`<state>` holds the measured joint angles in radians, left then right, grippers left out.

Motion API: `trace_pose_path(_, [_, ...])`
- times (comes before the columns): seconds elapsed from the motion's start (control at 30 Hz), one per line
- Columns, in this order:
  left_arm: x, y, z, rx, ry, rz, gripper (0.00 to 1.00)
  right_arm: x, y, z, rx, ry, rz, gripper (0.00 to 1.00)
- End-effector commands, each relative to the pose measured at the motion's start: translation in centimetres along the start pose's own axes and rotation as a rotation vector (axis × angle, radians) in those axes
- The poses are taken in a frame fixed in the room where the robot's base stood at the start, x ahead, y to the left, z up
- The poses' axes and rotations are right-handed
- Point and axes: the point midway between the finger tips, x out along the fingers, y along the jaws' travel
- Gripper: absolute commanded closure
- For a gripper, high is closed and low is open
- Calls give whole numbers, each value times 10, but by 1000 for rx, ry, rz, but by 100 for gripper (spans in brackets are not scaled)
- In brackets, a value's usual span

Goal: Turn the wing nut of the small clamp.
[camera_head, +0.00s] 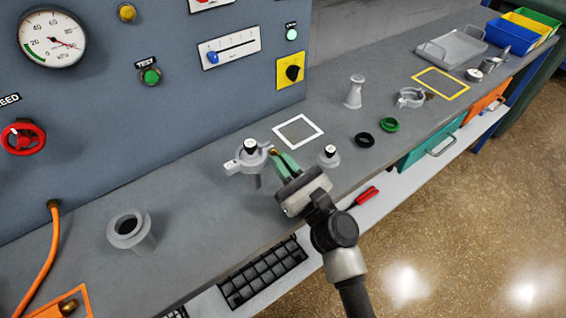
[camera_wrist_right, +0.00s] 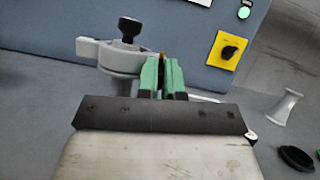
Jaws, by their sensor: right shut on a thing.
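The small clamp (camera_head: 240,165) is a grey ring around the top of an upright grey flanged fitting near the middle of the bench. A black-topped piece (camera_head: 250,146) stands up in its centre. My right gripper (camera_head: 277,156) has green fingers and reaches in from the front right to the clamp's right side. My left gripper is out of view.
A similar black-topped fitting (camera_head: 329,156) stands close to the right of my gripper. An open clamp (camera_head: 410,97), black ring (camera_head: 364,139) and green ring (camera_head: 389,125) lie farther right. A flanged pipe (camera_head: 128,230) stands at left. The control panel (camera_head: 130,100) rises behind.

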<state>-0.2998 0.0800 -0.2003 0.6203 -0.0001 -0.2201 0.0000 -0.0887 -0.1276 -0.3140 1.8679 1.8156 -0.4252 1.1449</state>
Motion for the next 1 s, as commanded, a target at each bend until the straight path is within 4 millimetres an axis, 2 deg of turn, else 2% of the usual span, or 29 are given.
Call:
trace_pose_path(0.57, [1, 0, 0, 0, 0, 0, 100, 0, 0, 0, 33, 0, -13, 100])
trace_pose_path(0.6, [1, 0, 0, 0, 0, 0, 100, 0, 0, 0, 33, 0, -13, 92])
trace_pose_path(0.77, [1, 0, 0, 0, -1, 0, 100, 0, 1, 0, 32, 0, -12, 67])
trace_pose_path(1.0, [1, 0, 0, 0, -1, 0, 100, 0, 2, 0, 34, 0, -9, 67])
